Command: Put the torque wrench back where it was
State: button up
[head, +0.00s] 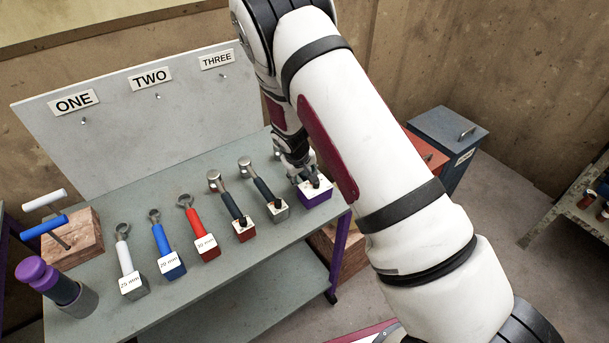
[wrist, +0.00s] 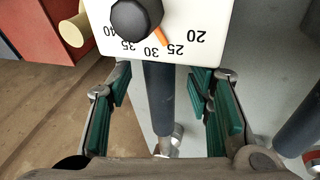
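The rightmost, a torque wrench with a purple dial box (head: 315,198), is at my gripper (head: 299,170). The others have a grey box (head: 278,213) and a red box (head: 243,233). In the wrist view, a dark grey handle (wrist: 160,100) runs between my green-padded fingers, with a gap on both sides. My gripper is open around it. Its white dial face (wrist: 190,50) shows a black knob and an orange pointer near 25. My arm partly hides this wrench in the head view.
The backboard (head: 150,120) has small hooks under signs ONE, TWO and THREE. A wooden block (head: 70,246) and purple-capped tool (head: 50,280) are further left. Cabinets (head: 445,135) stand right.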

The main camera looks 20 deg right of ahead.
notch_tip(320, 180, up, 10)
jog(key=p, duration=0.2)
jog(key=shift+r+p, duration=0.15)
jog(key=shift+p, duration=0.15)
jog(key=s+r+m+p, duration=0.1)
jog(key=s+r+m, duration=0.2)
jog(key=r, duration=0.9)
jog(key=shift+s+g, duration=0.3)
jog(key=shift+s, duration=1.5)
